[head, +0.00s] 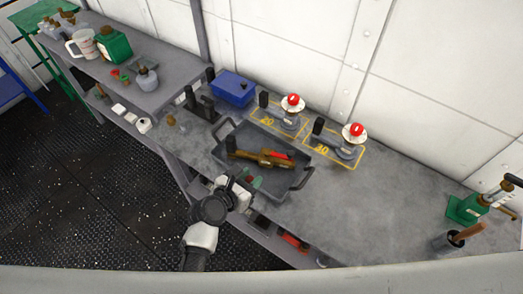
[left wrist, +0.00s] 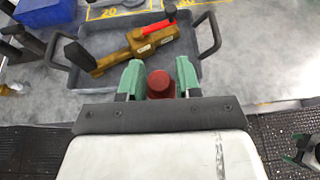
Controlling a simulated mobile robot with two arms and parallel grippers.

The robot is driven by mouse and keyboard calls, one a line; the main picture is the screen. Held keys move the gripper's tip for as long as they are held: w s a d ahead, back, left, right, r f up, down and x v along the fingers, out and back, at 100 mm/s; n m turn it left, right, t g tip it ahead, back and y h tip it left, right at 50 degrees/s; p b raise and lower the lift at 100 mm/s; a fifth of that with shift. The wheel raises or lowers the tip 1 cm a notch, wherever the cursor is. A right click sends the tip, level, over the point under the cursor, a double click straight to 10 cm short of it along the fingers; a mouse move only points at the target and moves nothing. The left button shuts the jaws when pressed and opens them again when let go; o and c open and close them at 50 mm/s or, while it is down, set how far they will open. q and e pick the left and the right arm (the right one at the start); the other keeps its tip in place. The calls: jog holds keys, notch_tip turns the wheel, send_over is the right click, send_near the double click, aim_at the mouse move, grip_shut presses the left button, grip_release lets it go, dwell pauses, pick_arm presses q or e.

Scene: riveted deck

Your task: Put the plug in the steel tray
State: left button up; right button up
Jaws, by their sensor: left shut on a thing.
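A red plug (left wrist: 159,84) with a round top sits between the green fingers of my left gripper (left wrist: 160,80) in the left wrist view. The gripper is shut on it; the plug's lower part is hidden. In the head view my left gripper (head: 246,184) is at the near edge of the grey steel tray (head: 226,138), and the tray also shows in the left wrist view (left wrist: 95,42). The plug appears just near the tray's front wall; I cannot tell its height. A small part, possibly my right gripper (left wrist: 306,150), shows at the left wrist view's right edge.
A brass tool with a red handle (head: 262,158) lies in the tray. Behind stand a blue box (head: 233,88) and two red-topped gauges or valves on yellow-marked spots. A green jack (head: 466,208) and a cup (head: 447,241) stand at the right. The bench between is clear.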

pick_arm(q)
jog(key=shift+w+d+f, duration=0.35)
jog(key=shift+d+f, duration=0.1)
jog(key=shift+f, duration=0.2)
jog(key=w+f+b, duration=0.2)
jog(key=w, duration=0.1)
jog(key=w+f+b, duration=0.2)
jog(key=w+b, duration=0.1)
jog(key=w+a+f+b, duration=0.1)
jog(key=w+f+b, duration=0.1)
jog(key=w+b, duration=0.1)
jog(key=shift+w+f, duration=0.3)
jog(key=shift+w, duration=0.2)
jog(key=shift+w+a+b, duration=0.1)
jog(key=shift+w+b, duration=0.2)
jog(key=shift+b, duration=0.15)
notch_tip(320, 180, down, 4)
jog(key=b, duration=0.4)
jog(key=shift+b, duration=0.4)
pick_arm(e)
notch_tip(320, 180, down, 13)
jog(key=shift+d+r, duration=0.15)
jog(key=shift+d, duration=0.05)
